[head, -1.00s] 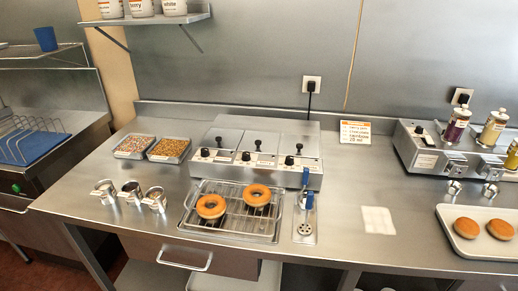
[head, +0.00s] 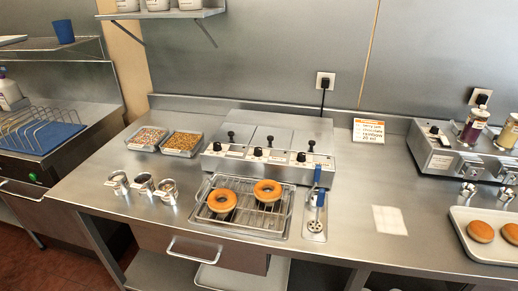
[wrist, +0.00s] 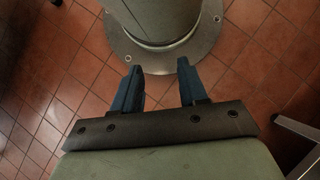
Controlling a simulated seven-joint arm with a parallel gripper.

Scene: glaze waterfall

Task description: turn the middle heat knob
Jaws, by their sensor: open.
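The heat knobs sit in a row on the front of a steel warmer (head: 268,140) with several lids, in the middle of the counter. The middle heat knob (head: 257,152) is small and black, with one knob to its left (head: 217,146) and one to its right (head: 301,157). Its exact turn angle is too small to tell. My gripper (wrist: 160,88) shows only in the wrist view. Its two blue fingers are apart with nothing between them, above the tiled floor and a round grey base. It is away from the warmer, which the wrist view does not show.
A wire rack on a tray (head: 240,207) with two doughnuts stands in front of the warmer. A blue-handled tool (head: 317,195) lies right of it. Sprinkle trays (head: 182,143) and metal cups (head: 141,184) are left. A second appliance (head: 450,150) stands right.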

